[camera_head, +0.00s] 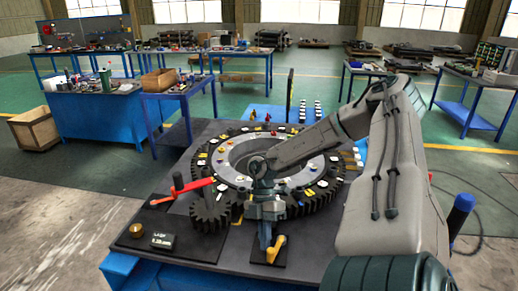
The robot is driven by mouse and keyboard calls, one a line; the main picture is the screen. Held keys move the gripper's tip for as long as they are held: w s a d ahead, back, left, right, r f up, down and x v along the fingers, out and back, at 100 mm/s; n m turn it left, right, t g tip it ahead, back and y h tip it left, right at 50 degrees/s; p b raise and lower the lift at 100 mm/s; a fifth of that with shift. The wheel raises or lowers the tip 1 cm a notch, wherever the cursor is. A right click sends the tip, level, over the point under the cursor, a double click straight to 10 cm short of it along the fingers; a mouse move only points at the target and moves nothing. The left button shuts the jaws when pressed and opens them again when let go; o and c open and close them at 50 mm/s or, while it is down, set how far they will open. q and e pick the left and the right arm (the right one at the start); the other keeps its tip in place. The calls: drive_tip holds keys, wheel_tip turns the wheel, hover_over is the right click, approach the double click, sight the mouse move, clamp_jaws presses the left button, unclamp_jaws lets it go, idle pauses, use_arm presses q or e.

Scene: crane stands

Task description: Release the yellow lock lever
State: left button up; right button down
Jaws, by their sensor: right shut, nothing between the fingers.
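The yellow lock lever (276,249) stands on a small black plate at the front of the dark table top, right of the small gear. My right gripper (265,240) points down just left of the lever and very close to it. Its fingers are shut with nothing between them. I cannot tell whether they touch the lever. The wrist above partly hides the large toothed ring (333,190). My left gripper is not in view.
A small dark gear (210,212) meshes by the ring, with a red crank (193,184) beside it. A brass knob (136,230) and a small display (163,241) sit front left. My right arm fills the right side. Blue workbenches stand farther back.

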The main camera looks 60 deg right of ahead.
drive_tip(key=shift+s+a+n+g+h+b, duration=0.1)
drive_tip(key=shift+s+n+g+h+b, duration=0.35)
drive_tip(key=shift+n, duration=0.45)
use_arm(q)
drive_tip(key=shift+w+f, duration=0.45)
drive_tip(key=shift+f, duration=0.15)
use_arm(e)
drive_tip(key=shift+s, duration=0.1)
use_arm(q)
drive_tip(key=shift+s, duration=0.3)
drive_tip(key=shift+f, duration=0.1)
